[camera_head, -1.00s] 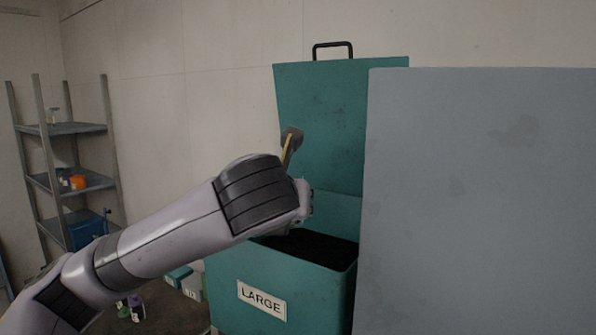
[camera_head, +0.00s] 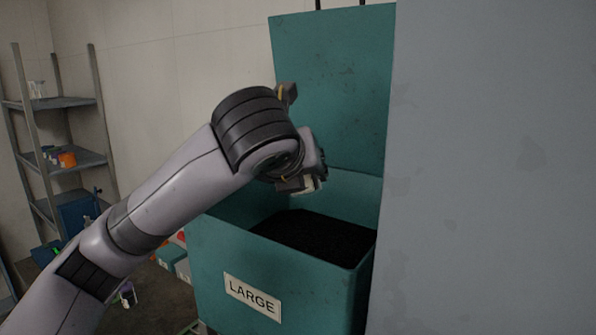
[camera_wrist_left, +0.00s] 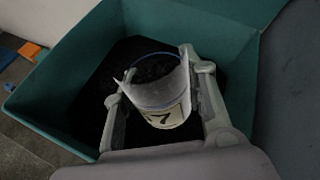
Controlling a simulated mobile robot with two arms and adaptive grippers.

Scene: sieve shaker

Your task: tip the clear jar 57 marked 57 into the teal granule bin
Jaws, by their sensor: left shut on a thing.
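The teal granule bin (camera_head: 228,262) has a LARGE label, its lid stands open at the back, and black granules lie inside. My left gripper (camera_wrist_left: 160,103) is shut on the clear jar 57 (camera_wrist_left: 160,88), one finger on each side. The jar has a pale label, with a 7 plain and the digit before it partly hidden. It is over the bin opening, its blue-rimmed mouth facing away from the wrist. I cannot tell whether the dark matter seen through it is inside it or behind it. In the head view the gripper (camera_head: 308,178) mostly hides the jar. My right gripper is out of view.
A large grey panel (camera_head: 490,170) stands close on the right of the bin. A metal shelf (camera_head: 65,103) with small items is at the left back. Small teal boxes (camera_head: 172,258) and a small container (camera_head: 128,294) lie left of the bin.

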